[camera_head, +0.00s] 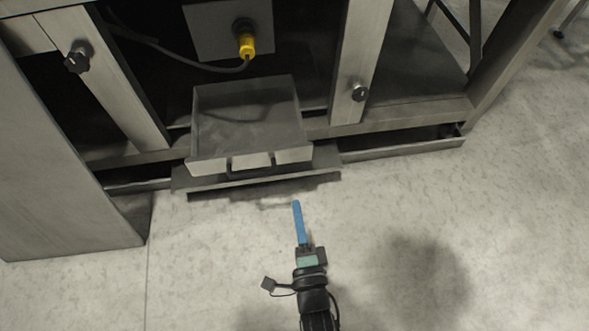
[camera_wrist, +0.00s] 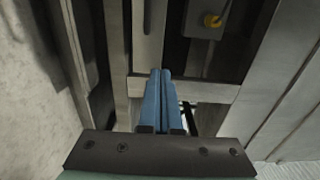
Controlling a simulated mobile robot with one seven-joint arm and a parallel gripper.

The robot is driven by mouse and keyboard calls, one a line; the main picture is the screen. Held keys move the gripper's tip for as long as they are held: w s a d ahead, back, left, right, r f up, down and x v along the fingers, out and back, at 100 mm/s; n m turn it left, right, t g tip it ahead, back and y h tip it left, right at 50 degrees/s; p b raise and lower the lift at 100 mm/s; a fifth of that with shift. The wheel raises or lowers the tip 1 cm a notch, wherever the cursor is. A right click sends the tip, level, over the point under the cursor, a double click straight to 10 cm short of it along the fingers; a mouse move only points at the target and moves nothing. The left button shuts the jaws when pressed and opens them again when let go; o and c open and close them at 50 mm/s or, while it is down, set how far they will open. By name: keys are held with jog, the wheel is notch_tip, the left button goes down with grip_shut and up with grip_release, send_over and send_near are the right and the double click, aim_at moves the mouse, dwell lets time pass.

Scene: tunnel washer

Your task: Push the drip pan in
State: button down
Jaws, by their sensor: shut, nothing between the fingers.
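The drip pan (camera_head: 245,115) is an open grey metal tray in the low opening of the machine frame. It sticks out toward me, and its front face (camera_head: 208,166) has a dark handle (camera_head: 250,166). My gripper (camera_head: 296,203) has blue fingers that are shut and empty. In the head view its tips are in front of the pan, a little right of the handle, and look apart from it. The wrist view shows the two blue fingers (camera_wrist: 160,72) together; I cannot clearly pick out the pan there.
Metal posts with black knobs (camera_head: 77,58) (camera_head: 359,92) flank the pan. A yellow connector (camera_head: 246,45) with a cable hangs behind it. A low ledge (camera_head: 262,181) runs under the pan. A grey panel (camera_head: 55,165) stands at left. The floor (camera_head: 430,220) at right is clear.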

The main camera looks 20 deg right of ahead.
aim_at(286, 150)
jog(key=b+x, duration=0.6)
jog(key=x, duration=0.7)
jog(key=shift+w, duration=0.1)
jog(key=shift+w, duration=0.1)
